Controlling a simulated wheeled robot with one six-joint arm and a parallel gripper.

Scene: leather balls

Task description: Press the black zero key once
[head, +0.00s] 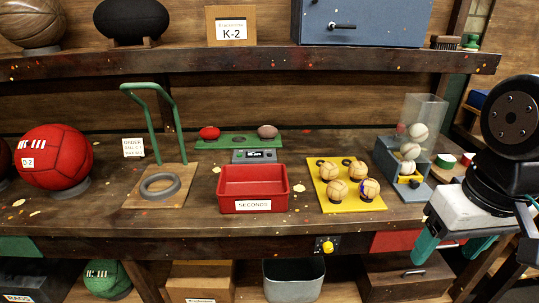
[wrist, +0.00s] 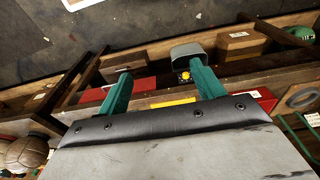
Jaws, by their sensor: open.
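A small grey scale (head: 240,157) with a dark display stands at the back of the bench in the head view, under a green plate (head: 238,140). No key marked zero can be made out on it. I cannot tell which holds the zero key. My gripper (head: 452,248) is open and empty at the right, by the bench's front edge, apart from both. Its teal fingers are spread in the wrist view (wrist: 155,85).
A red tray (head: 253,205) marked SECONDS sits in front of the scale. A yellow board (head: 345,205) with several balls and a clear ball dispenser (head: 422,112) stand to its right. A green-framed stand (head: 160,185) is left. A red drawer (head: 395,241) is under the bench.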

